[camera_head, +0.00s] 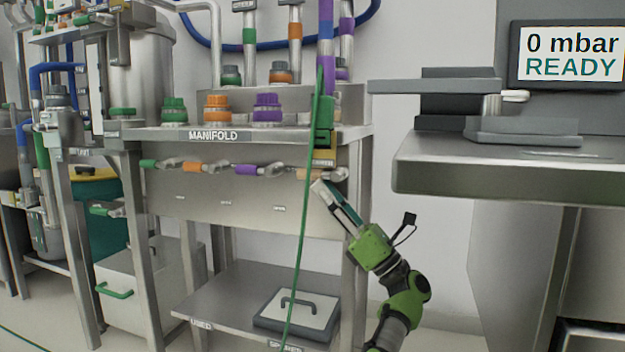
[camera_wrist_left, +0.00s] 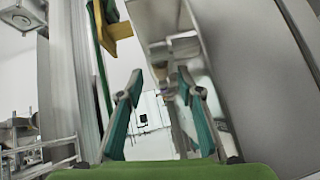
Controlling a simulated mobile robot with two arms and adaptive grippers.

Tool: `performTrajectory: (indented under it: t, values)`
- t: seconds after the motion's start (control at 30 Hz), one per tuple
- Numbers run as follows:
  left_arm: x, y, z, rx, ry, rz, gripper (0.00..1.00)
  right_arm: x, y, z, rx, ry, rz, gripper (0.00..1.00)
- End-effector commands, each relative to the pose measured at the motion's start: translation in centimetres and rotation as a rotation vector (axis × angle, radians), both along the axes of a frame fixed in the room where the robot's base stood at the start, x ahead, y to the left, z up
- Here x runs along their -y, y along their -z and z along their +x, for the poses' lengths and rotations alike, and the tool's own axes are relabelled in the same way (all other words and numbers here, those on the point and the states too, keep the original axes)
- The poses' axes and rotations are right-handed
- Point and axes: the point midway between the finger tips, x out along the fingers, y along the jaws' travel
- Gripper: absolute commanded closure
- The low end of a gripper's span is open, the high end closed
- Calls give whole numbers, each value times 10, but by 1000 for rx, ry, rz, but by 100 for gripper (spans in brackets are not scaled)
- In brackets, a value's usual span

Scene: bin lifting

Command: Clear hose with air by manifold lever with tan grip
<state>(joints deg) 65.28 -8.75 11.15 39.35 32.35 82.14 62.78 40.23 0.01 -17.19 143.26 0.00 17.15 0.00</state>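The manifold lever with the tan grip (camera_head: 306,174) is the rightmost of the levers along the front of the steel manifold (camera_head: 165,133). Its grip lies roughly level, pointing left from its metal hub. My left gripper (camera_head: 323,188) is just below and to the right of the tan grip, pointing up and left. Its fingers are apart, and it also shows open and empty in the left wrist view (camera_wrist_left: 160,85). A thin green hose (camera_head: 301,225) hangs in front of the manifold's right end, just left of the gripper. My right gripper is not in view.
Levers with green (camera_head: 149,163), orange (camera_head: 193,167) and purple (camera_head: 246,169) grips sit left of the tan one. A steel bench (camera_head: 480,178) stands at right beneath a screen (camera_head: 570,52) reading "0 mbar READY". A lower shelf (camera_head: 215,305) holds a lidded box (camera_head: 298,315).

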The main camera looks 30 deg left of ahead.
Motion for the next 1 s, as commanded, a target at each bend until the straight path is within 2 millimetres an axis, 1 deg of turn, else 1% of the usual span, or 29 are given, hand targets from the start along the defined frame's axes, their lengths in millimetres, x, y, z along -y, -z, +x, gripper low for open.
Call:
performTrajectory:
  t: [0.03, 0.2, 0.3, 0.43, 0.7, 0.77, 0.8, 0.83, 1.0]
  values:
    - [-8, -3, -1, 4, -2, 0, 66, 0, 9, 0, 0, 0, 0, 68]
    - [-28, -23, -2, 2, -2, -1, 66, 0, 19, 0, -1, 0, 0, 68]
    - [-34, -30, -1, 1, 0, -2, 66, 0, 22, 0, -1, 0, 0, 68]
    - [-39, -36, -1, 0, 0, -1, 66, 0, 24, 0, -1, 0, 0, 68]
    - [-39, -37, -1, 0, 0, -1, 66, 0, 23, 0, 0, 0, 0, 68]
    - [-39, -37, -1, 0, 0, -1, 82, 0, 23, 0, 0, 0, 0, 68]
    - [-39, -37, -1, 0, 0, -1, 92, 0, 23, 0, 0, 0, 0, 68]
    - [-39, -37, -1, 0, 0, -1, 100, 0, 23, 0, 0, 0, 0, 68]
    - [-39, -37, -1, -1, 1, -2, 100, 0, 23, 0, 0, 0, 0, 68]
